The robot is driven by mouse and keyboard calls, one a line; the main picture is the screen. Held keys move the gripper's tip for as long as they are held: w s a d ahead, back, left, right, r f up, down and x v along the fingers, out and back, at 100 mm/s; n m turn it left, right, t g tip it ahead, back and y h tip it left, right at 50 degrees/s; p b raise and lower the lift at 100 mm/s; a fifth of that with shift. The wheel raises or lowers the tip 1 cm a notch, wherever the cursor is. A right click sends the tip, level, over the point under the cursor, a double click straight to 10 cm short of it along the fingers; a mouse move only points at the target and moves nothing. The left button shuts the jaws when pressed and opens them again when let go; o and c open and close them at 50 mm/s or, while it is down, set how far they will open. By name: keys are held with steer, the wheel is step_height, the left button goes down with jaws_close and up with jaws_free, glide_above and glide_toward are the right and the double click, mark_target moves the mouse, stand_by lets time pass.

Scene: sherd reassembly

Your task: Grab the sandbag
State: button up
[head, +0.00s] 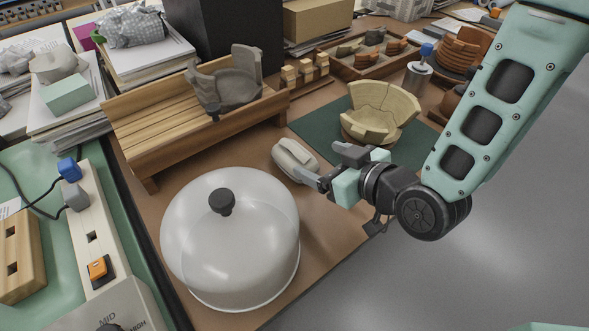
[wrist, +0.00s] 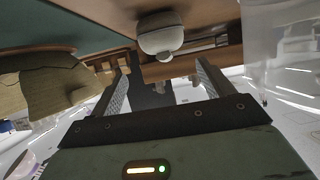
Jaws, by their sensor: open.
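The sandbag (head: 295,160), a small pale grey-beige pouch, lies on the brown table between the glossy dome and the green mat. It also shows in the wrist view (wrist: 160,38), at the top centre, past the fingertips and roughly in line with the space between them. My gripper (head: 328,168) is open and empty, just to the right of the sandbag, with its fingers pointing towards it. In the wrist view both fingers (wrist: 162,75) stand apart with nothing between them. In the head view the near fingertip is close to the bag's right end; I cannot tell whether they touch.
A dome with a black knob (head: 262,245) stands close at the front left. A wooden slatted rack (head: 165,130) with a grey sherd vessel (head: 238,85) is behind. A tan sherd bowl (head: 372,122) sits on the green mat (head: 315,133) behind my gripper. The table's right front edge is clear.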

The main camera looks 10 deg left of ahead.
mark_target(304, 155)
steer(key=shift+w+a+f+b, duration=0.1)
steer(key=shift+a+f+b, duration=0.3)
steer(key=shift+b, duration=1.65)
steer(key=shift+w+a, duration=0.15)
steer(key=shift+w, duration=0.05)
steer(key=shift+a+x, duration=0.2)
steer(key=shift+x, duration=3.3)
steer(key=shift+s+r, duration=0.2)
steer(key=c, duration=1.4)
